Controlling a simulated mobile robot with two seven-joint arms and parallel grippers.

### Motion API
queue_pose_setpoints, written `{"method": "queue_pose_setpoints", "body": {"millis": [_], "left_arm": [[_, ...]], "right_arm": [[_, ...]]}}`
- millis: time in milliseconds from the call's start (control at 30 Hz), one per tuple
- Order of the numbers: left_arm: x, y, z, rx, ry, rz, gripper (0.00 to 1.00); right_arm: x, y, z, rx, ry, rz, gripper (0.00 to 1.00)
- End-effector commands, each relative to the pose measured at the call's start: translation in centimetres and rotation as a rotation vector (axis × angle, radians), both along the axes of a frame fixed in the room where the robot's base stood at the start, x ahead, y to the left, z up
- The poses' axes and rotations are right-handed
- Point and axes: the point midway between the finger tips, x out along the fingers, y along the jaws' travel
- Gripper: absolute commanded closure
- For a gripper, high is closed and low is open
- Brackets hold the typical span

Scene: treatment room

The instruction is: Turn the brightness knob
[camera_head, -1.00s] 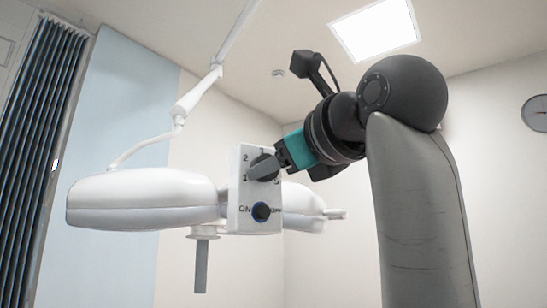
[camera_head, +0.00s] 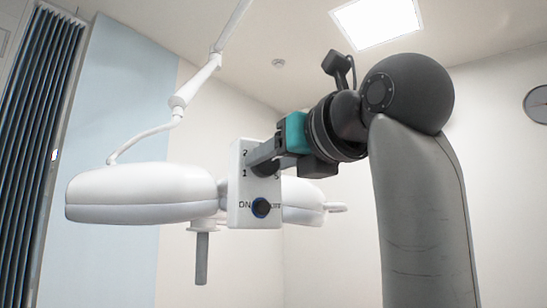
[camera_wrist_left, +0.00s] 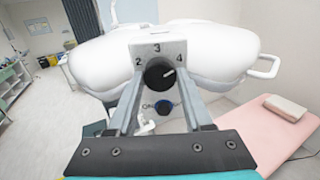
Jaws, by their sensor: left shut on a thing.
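The brightness knob (camera_wrist_left: 158,75) is round and black, on a white panel (camera_head: 239,208) with numbers around it. In the wrist view its white mark points up and right, between 3 and 4. My left gripper (camera_wrist_left: 158,82) is shut on the knob, one finger on each side. In the head view my left gripper (camera_head: 262,163) reaches the panel from the right and hides most of the knob and some numbers. A blue-ringed ON/OFF button (camera_head: 261,208) sits below the knob. My right gripper is in neither view.
The panel is on a white lamp head (camera_head: 140,195) hung from a jointed ceiling arm (camera_head: 196,82). A grey handle (camera_head: 202,258) hangs below it. A pink bed (camera_wrist_left: 262,135) stands to the right in the wrist view.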

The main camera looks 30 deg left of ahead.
Motion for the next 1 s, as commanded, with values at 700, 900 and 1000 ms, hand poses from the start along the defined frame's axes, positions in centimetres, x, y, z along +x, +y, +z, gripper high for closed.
{"method": "queue_pose_setpoints", "body": {"millis": [700,900,1000], "left_arm": [[0.0,0.01,0.0,0.0,0.001,0.0,0.19],[0.0,0.01,0.01,0.0,0.0,0.001,0.19],[0.05,0.04,0.02,0.0,0.001,0.002,0.19]], "right_arm": [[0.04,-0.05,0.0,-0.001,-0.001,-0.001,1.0],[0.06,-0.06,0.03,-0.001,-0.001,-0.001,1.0],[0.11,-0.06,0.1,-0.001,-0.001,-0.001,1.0]]}}
